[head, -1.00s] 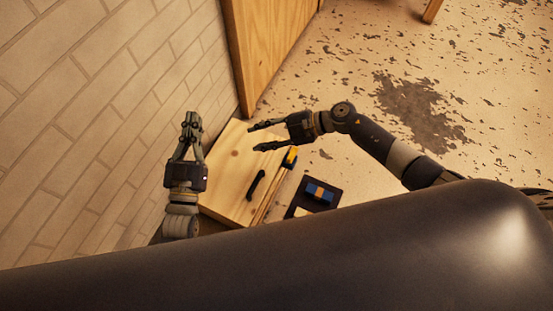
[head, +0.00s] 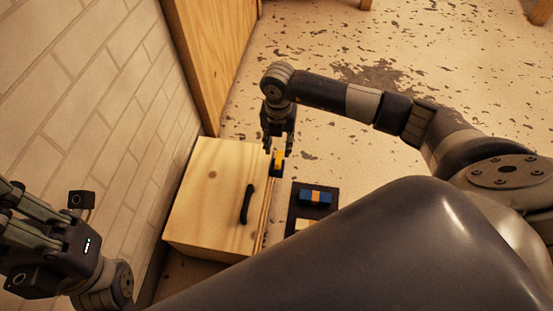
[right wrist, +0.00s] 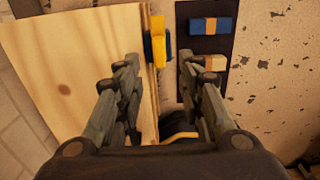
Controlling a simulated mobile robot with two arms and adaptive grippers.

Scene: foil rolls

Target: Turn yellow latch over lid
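The yellow latch (head: 279,159) sits on a dark mount at the right edge of the wooden lid (head: 212,190), which has a black handle (head: 247,204). My right gripper (head: 278,150) is open above the far end of that edge, close to the latch. In the right wrist view the latch (right wrist: 158,42) stands ahead of the open fingertips (right wrist: 157,62), between their lines. I cannot tell whether a finger touches it. My left gripper (head: 30,235) is at the far left, cut by the frame edge, away from the box; its fingertips are not clear.
A dark tray (head: 328,187) with a blue and orange roll (head: 316,197) and a paler roll (head: 304,225) lies right of the box. A brick wall (head: 90,110) rises on the left. A wooden panel (head: 212,55) stands behind the box. Floor beyond is open.

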